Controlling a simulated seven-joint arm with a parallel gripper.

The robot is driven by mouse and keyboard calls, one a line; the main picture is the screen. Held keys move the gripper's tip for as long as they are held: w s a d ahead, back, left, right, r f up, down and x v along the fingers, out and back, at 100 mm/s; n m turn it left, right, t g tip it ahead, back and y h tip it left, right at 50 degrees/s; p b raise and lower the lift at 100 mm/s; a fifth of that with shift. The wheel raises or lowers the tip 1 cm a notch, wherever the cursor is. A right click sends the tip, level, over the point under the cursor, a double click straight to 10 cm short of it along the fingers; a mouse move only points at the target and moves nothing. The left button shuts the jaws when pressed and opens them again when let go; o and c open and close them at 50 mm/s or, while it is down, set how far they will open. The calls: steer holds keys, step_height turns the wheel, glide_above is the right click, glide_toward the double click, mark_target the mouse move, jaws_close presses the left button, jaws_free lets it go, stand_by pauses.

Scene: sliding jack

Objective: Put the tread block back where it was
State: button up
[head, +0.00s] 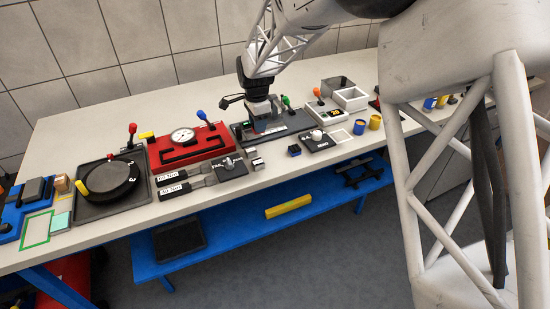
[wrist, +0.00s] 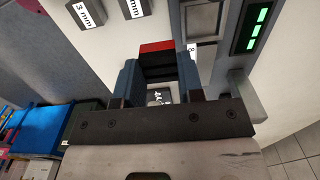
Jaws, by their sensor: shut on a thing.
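My gripper (head: 262,112) is over the dark sliding-jack fixture (head: 298,124) near the middle of the bench in the head view. In the wrist view my gripper's blue-grey fingers (wrist: 158,88) are closed on a dark block with a red band (wrist: 157,47), which I take to be the tread block. A small pale patch with dark marks shows between the fingers below it. The fixture's panel with green lit bars (wrist: 257,28) is to the right of the fingers. In the head view the held block is too small to make out, and its contact with the fixture cannot be told.
Small blocks marked in mm (wrist: 83,12) lie near the fingers. A red unit with a round dial (head: 183,137) is to the left of the fixture. White trays (head: 351,98) and yellow cups (head: 375,122) are to the right. A blue shelf (head: 235,230) runs below the bench.

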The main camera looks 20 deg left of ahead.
steer(key=s+d+f, duration=0.2)
steer(key=s+d, duration=1.4)
steer(key=shift+s+d, duration=0.2)
steer(key=shift+s, duration=0.05)
glide_above(276, 159)
steer(key=shift+f, duration=0.7)
steer(key=shift+f, duration=0.15)
steer(key=shift+f, duration=1.65)
steer(key=shift+f, duration=0.15)
steer(key=o, duration=1.1)
steer(key=shift+r, duration=0.2)
